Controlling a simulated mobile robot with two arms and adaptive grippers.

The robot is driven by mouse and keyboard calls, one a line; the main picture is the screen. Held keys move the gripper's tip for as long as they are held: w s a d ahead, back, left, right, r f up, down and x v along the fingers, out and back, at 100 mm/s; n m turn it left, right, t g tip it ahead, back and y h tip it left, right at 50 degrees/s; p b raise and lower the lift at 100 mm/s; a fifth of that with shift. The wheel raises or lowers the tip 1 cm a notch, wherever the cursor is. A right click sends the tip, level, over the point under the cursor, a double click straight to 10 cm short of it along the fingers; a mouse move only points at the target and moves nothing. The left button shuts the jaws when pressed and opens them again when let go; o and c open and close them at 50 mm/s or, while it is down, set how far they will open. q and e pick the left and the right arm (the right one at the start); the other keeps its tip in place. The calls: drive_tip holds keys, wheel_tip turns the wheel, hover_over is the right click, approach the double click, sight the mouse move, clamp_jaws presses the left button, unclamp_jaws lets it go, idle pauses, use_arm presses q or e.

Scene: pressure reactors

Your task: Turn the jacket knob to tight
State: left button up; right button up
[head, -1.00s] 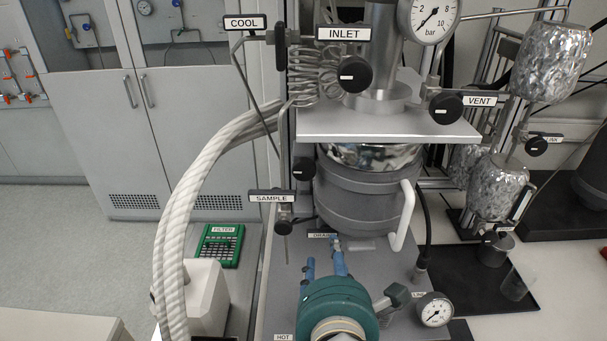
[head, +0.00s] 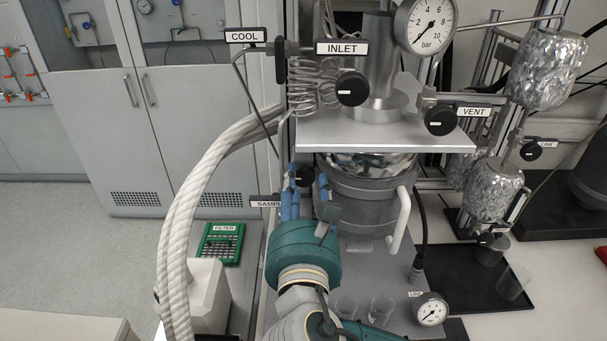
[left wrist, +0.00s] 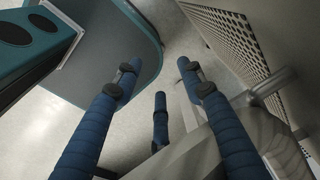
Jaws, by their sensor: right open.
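A black knob (head: 304,174) sits at the left side of the dark grey jacketed vessel (head: 372,190), just under the metal plate. I take it for the jacket knob; no label shows on it. My right gripper (head: 306,185) is open, its blue fingers pointing up on both sides of the knob. The fingers partly cover the knob, and I cannot tell whether they touch it. The gripper's green body covers the lower left of the vessel's base. My left gripper (left wrist: 156,75) is open and empty in the left wrist view, its blue fingers spread.
The SAMPLE label (head: 266,201) is partly behind my right gripper. White hoses (head: 190,215) hang to the left. The INLET knob (head: 352,88) and VENT knob (head: 441,119) are near the metal plate (head: 395,132).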

drive_tip(key=shift+w, duration=0.85)
drive_tip(key=c, duration=0.9)
drive_tip(key=shift+r+m, duration=0.1)
drive_tip(key=shift+m, duration=1.4)
drive_tip(key=o, duration=0.9)
drive_tip(key=shift+s, duration=0.1)
